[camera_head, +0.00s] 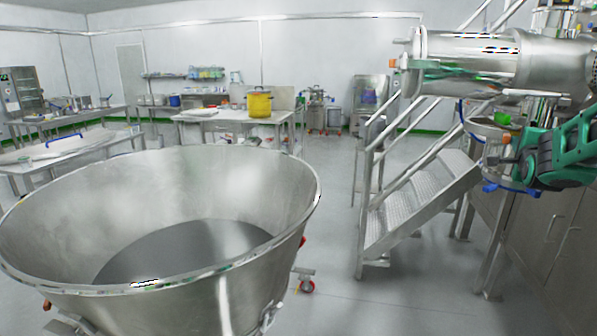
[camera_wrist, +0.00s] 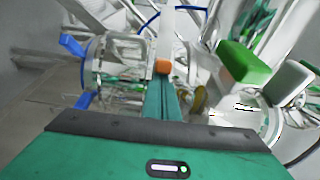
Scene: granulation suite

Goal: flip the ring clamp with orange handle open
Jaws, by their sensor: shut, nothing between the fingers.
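A small orange handle (camera_wrist: 162,67) shows in the wrist view, right at the tips of my gripper (camera_wrist: 162,84). A small orange piece (camera_head: 507,139) also shows in the head view beside my green arm at the right. The clamp ring is hard to make out among the shiny metal, so I cannot tell how far it is open. My gripper's teal fingers are together with nothing between them. I cannot tell whether the fingertips touch the handle. In the head view the fingers are hard to separate from the arm and equipment.
Blue handles (camera_wrist: 72,45) and a green block (camera_wrist: 243,62) lie close around my gripper. A horizontal steel cylinder (camera_head: 470,62) is above, metal steps (camera_head: 425,205) stand left of the arm, and a large steel bowl (camera_head: 300,215) fills the left front.

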